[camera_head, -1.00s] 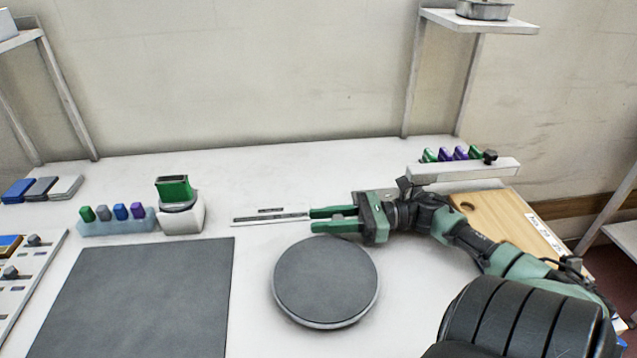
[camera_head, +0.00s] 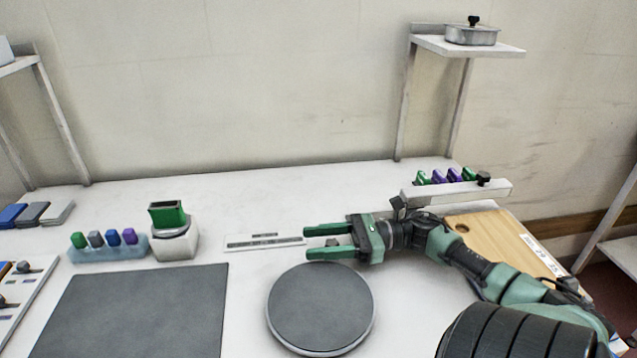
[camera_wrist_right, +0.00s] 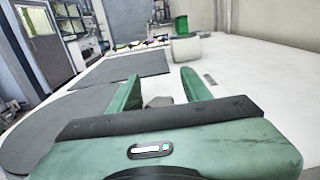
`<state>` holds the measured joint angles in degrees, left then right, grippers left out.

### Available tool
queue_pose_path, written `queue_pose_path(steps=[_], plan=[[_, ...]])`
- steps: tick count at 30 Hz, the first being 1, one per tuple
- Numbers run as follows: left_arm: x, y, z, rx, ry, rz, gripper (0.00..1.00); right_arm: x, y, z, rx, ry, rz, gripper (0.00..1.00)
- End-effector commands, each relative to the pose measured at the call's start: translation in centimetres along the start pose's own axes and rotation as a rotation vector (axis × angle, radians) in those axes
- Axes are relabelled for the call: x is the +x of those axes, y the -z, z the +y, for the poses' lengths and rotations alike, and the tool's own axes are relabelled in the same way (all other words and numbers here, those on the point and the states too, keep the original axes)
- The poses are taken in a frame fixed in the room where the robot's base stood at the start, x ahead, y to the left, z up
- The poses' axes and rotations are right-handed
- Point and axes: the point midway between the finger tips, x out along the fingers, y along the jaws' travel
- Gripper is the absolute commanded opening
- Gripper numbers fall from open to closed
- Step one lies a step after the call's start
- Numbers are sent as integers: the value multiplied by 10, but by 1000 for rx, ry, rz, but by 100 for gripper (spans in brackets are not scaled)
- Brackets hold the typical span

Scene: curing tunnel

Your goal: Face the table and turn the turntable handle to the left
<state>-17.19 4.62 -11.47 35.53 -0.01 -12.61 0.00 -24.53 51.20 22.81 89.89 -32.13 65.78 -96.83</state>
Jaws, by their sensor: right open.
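The turntable (camera_head: 320,308) is a round, dark grey disc with a pale rim on the white table, low in the middle of the head view. My right gripper (camera_head: 308,243) is open just behind the disc, its green fingers pointing left. A small grey piece (camera_head: 333,242) shows between the fingers; it also shows between them in the right wrist view (camera_wrist_right: 158,101). It may be the turntable handle, but I cannot tell whether a finger touches it. The disc also shows at the left of the wrist view (camera_wrist_right: 45,130). My left gripper is not in view.
A dark square mat (camera_head: 140,312) lies left of the turntable. A white holder with a green-topped block (camera_head: 172,240) and a rack of coloured pieces (camera_head: 108,250) stand behind it. A white bar (camera_head: 455,190) and a wooden board (camera_head: 490,240) are at the right.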

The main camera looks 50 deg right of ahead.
Motion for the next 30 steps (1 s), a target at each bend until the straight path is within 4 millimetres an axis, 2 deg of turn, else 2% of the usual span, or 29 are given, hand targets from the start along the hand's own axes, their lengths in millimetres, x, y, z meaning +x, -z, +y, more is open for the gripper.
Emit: queue_pose_path(steps=[5,15,21,25,30], plan=[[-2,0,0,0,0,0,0,0,-34,0,-5,-2,2,48],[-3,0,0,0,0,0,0,0,-119,0,-7,0,1,48],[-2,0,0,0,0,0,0,0,-162,0,-6,0,0,48],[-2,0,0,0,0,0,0,0,-180,0,-4,0,1,48],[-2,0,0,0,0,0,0,-1,-191,0,-2,1,1,48]])
